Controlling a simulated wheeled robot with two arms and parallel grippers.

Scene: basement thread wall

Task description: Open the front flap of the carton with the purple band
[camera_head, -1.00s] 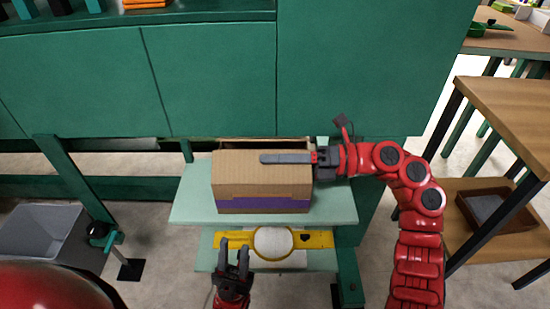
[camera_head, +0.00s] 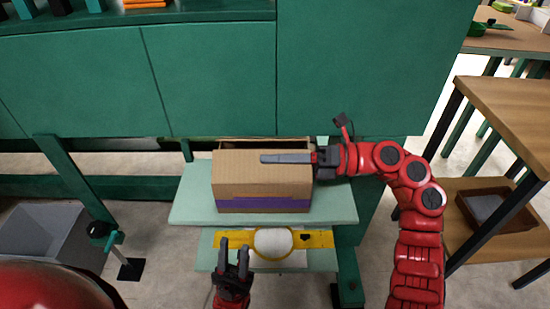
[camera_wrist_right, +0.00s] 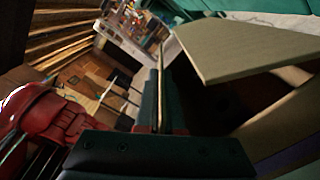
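The brown carton (camera_head: 235,172) with the purple band (camera_head: 262,204) stands on the upper pale green shelf. Its back top edge shows an opening, and a flap covers the front part of its top. In the right wrist view a tan flap (camera_wrist_right: 245,48) is on the right, over a dark inside. My right gripper (camera_head: 263,158) reaches in from the right along the back of this flap. Its fingers (camera_wrist_right: 160,60) look shut together, with nothing clearly held. Any contact with the flap cannot be made out. My left gripper (camera_head: 233,247) is open and empty, low in front of the carton.
A yellow tool with a round white part (camera_head: 272,242) lies on the lower shelf. Green cabinets (camera_head: 210,80) stand close behind the carton. A grey bin (camera_head: 45,232) is at left. A wooden table (camera_head: 510,105) with a brown tray below stands at right.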

